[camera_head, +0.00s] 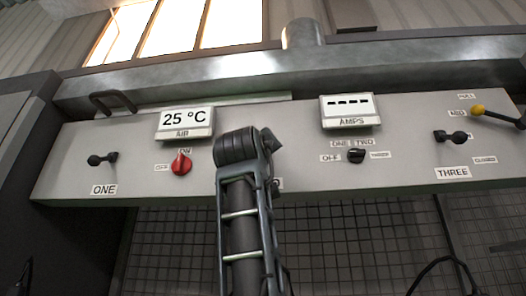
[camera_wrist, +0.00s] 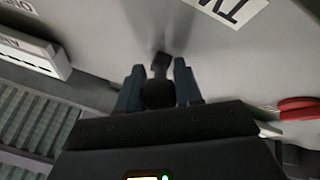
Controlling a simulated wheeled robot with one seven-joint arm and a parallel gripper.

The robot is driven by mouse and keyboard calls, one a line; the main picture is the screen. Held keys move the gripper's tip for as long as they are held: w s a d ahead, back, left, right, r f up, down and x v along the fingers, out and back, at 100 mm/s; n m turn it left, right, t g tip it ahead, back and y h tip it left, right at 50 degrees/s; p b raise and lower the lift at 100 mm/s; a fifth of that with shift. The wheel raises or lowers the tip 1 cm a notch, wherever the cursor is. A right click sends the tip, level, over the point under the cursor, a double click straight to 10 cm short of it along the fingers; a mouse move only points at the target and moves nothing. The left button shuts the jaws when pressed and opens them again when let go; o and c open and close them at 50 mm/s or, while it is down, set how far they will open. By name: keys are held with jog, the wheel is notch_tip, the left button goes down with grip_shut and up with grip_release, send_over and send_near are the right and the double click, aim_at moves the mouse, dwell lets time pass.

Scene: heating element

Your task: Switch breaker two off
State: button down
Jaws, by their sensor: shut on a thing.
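Breaker two's black handle (camera_wrist: 160,62) sticks out of the grey panel in the wrist view, between the two blue-grey fingers of my gripper (camera_wrist: 158,76). The fingers are shut on it, around its rounded dark end. A white label (camera_wrist: 234,8) with part of a word, seemingly TWO, is at the top edge. In the head view my arm covers breaker two and the fingers, so I cannot tell the handle's position there.
Breaker one (camera_head: 103,159) is at the left and breaker three (camera_head: 453,137) at the right. A red knob (camera_head: 180,163) sits close left of my arm, under the 25 °C display (camera_head: 185,120). A black selector (camera_head: 357,156) and a yellow-tipped lever (camera_head: 478,109) are to the right.

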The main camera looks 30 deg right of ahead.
jog(key=shift+a, duration=0.1)
dwell(0.3)
jog(key=c, duration=1.1)
grip_release()
jog(key=b+v, duration=0.1)
jog(key=v, duration=0.7)
jog(key=shift+f, duration=0.1)
jog(key=shift+w, duration=0.1)
